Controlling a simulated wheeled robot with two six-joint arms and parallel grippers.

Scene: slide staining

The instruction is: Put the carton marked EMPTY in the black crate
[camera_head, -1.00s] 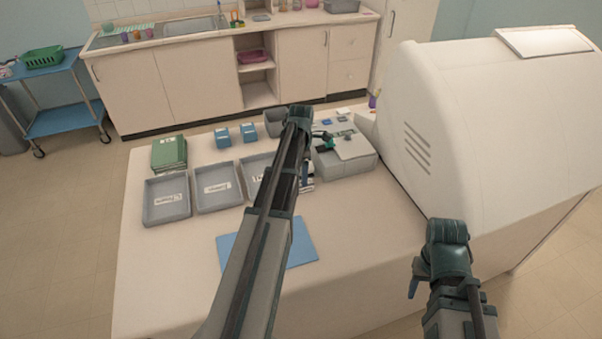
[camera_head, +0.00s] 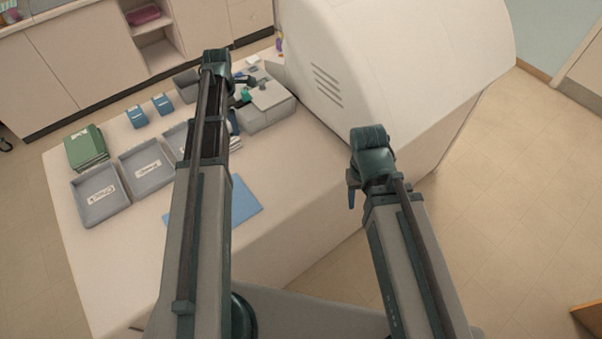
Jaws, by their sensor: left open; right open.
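I see no carton that I can read as marked EMPTY, and no black crate. My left gripper (camera_head: 233,122) is over the back of the table, near the grey device, mostly hidden behind its own arm. My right gripper (camera_head: 352,188) is at the table's right edge, beside the white machine, with one finger showing. Both are open, and I see nothing held. Two small blue boxes (camera_head: 137,117) stand at the back of the table; their marks are too small to read.
The white table (camera_head: 105,255) holds grey labelled trays (camera_head: 98,195), a green stack (camera_head: 86,147), a blue mat (camera_head: 243,203) and a grey device (camera_head: 266,108). A big white machine (camera_head: 400,80) stands at the right. The floor (camera_head: 520,200) at right is clear; something brown (camera_head: 588,318) shows at the lower right.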

